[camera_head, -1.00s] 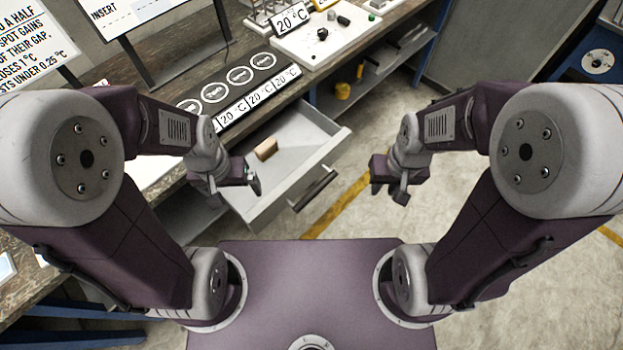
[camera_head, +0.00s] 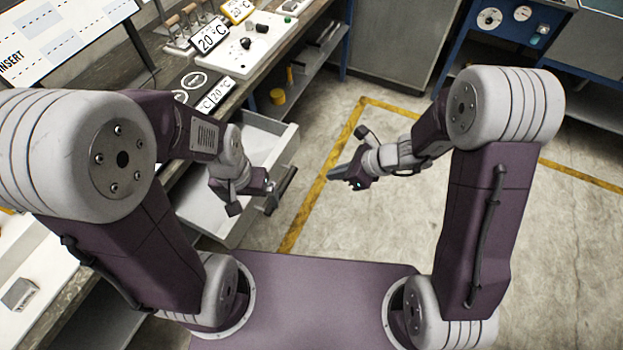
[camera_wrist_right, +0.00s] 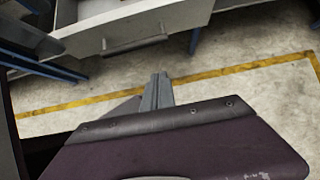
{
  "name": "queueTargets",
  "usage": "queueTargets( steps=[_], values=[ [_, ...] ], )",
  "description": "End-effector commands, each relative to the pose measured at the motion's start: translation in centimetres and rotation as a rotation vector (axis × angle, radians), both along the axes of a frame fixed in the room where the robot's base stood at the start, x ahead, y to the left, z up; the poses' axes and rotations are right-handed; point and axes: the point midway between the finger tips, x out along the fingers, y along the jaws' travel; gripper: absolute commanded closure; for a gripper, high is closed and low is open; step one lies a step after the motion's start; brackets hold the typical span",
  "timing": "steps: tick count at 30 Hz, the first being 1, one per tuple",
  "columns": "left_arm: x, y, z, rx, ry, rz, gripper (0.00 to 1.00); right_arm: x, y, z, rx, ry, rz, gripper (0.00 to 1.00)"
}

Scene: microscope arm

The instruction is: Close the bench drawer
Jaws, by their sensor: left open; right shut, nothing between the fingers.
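The bench drawer (camera_head: 284,153) is pulled out from the bench, showing its pale interior. Its dark bar handle (camera_head: 284,187) is partly hidden by my left gripper. The drawer front (camera_wrist_right: 180,22) and handle (camera_wrist_right: 135,44) also show at the top of the right wrist view. My left gripper (camera_head: 268,188) is open over the drawer's front edge by the handle; I cannot tell whether it touches. My right gripper (camera_head: 334,174) is shut and empty, apart from the drawer, to the right of its front. Its closed fingers show in the right wrist view (camera_wrist_right: 158,90).
The bench top (camera_head: 245,88) carries a white board (camera_head: 262,42) with small items and 20 °C signs. A yellow object (camera_head: 277,97) sits on the shelf below. A yellow floor line (camera_head: 318,190) runs past the drawer. The floor on the right is clear.

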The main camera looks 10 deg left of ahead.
Motion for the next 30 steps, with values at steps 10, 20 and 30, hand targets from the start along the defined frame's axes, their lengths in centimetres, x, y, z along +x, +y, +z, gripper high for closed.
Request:
queueTargets(
  steps=[10, 20, 30],
  values=[
    [0.0, 0.0, -1.1, 0.0, 0.0, 0.0, 0.06, 0.7, 2.3, -3.1, -0.001, 0.0, 0.006, 1.0],
    [0.0, 0.0, -1.5, 0.0, 0.0, 0.0, 0.06, 2.3, 6.6, -7.8, -0.001, -0.004, 0.008, 1.0],
    [0.0, 0.0, -0.7, 0.0, 0.0, 0.0, 0.06, 3.5, 9.7, -8.4, -0.001, -0.004, 0.005, 1.0]
  ],
)
